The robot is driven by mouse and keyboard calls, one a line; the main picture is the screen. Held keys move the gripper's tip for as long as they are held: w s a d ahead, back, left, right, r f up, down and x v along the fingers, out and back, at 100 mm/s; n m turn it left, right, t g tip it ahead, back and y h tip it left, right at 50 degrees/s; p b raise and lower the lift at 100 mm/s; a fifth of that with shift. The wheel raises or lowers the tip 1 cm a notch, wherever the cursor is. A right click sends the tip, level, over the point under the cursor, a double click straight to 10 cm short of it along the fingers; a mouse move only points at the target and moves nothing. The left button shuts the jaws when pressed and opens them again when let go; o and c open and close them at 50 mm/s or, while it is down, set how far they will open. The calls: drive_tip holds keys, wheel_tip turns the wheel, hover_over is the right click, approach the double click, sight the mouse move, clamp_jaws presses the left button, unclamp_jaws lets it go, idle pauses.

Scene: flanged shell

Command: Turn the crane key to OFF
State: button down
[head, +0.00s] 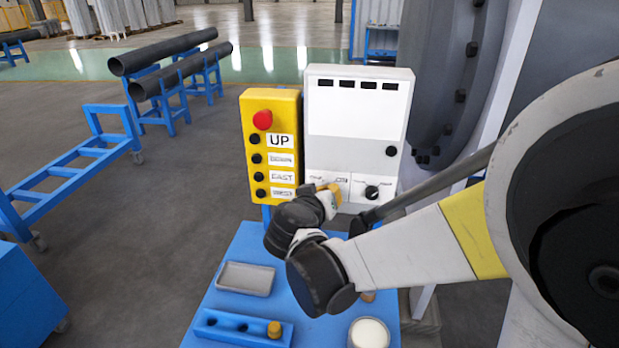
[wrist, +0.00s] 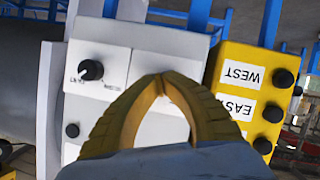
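A white control box (head: 355,112) stands upright beside a yellow button box; the white box also shows upside down in the wrist view (wrist: 150,42). My gripper (head: 331,188) is at the lower left of the white box's front, over the left label plate. In the wrist view, the two yellow fingers of my gripper (wrist: 161,80) bow apart in the middle and come together at the tips. No crane key can be made out; the area at the fingertips is hidden by them. A black selector knob (head: 372,192) is to their right, and in the wrist view it is on the left (wrist: 91,70).
The yellow box (head: 270,142) with a red button (head: 262,120) is close on the left. Below is a blue bench (head: 225,305) with a grey tray (head: 246,278), a holed block (head: 243,327) and a round pale-topped container (head: 369,333). A large flanged shell (head: 447,70) rises behind.

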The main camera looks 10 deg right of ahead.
drive_tip(key=shift+n+h+b, duration=0.8)
drive_tip(key=shift+n+h, duration=0.2)
drive_tip(key=shift+n, duration=0.6)
drive_tip(key=c, duration=1.6)
unclamp_jaws()
drive_tip(key=v, duration=1.2)
